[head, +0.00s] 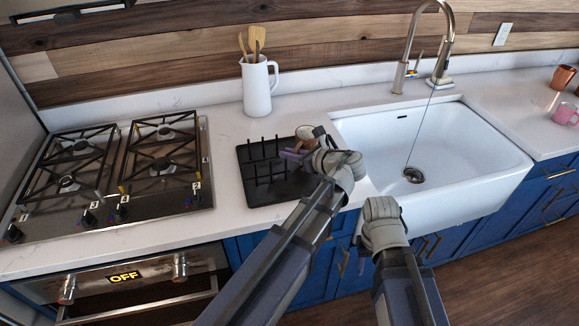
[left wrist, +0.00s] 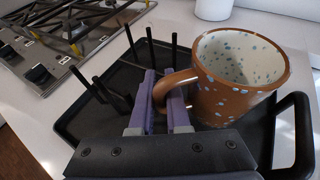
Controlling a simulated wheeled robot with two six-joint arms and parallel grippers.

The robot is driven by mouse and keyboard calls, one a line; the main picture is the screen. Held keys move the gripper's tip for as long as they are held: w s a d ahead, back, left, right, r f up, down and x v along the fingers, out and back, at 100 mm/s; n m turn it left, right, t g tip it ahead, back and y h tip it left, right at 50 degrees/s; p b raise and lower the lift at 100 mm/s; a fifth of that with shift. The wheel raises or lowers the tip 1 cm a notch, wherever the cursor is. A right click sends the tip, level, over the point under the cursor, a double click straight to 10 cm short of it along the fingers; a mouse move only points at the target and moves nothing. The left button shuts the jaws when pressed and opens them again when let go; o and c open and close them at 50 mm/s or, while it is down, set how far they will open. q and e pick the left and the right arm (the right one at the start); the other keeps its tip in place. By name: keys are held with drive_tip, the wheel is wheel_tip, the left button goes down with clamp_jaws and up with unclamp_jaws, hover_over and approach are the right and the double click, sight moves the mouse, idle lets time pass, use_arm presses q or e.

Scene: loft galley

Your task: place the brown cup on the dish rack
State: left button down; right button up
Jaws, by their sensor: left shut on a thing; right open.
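The brown cup (left wrist: 235,95), with a pale, blue-speckled inside, is upright in the left wrist view. My left gripper (left wrist: 160,110) has its purple fingers shut on the cup's handle. The black dish rack (left wrist: 75,125) has upright pegs and a side handle; the cup is over its right part. I cannot tell whether the cup touches the rack's base. In the head view, the cup (head: 306,134) is partly hidden behind my left gripper (head: 292,154), at the right side of the rack (head: 262,190). My right gripper (head: 382,208) is in front of the sink; its fingers are hidden.
The white sink (head: 455,150) with a tall faucet (head: 407,60) is right of the rack. A stove (head: 130,175) is on the left. A white utensil pitcher (head: 257,88) stands behind the rack. A copper mug (head: 563,78) and pink mug (head: 565,113) stand far right.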

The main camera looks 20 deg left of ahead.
sight(289, 164)
use_arm(q)
drive_tip(key=shift+f+b, duration=1.75)
drive_tip(key=shift+f, duration=0.1)
drive_tip(key=shift+f, duration=0.2)
drive_tip(key=c, duration=1.2)
unclamp_jaws()
drive_tip(key=shift+r, duration=0.1)
drive_tip(key=shift+o, duration=0.2)
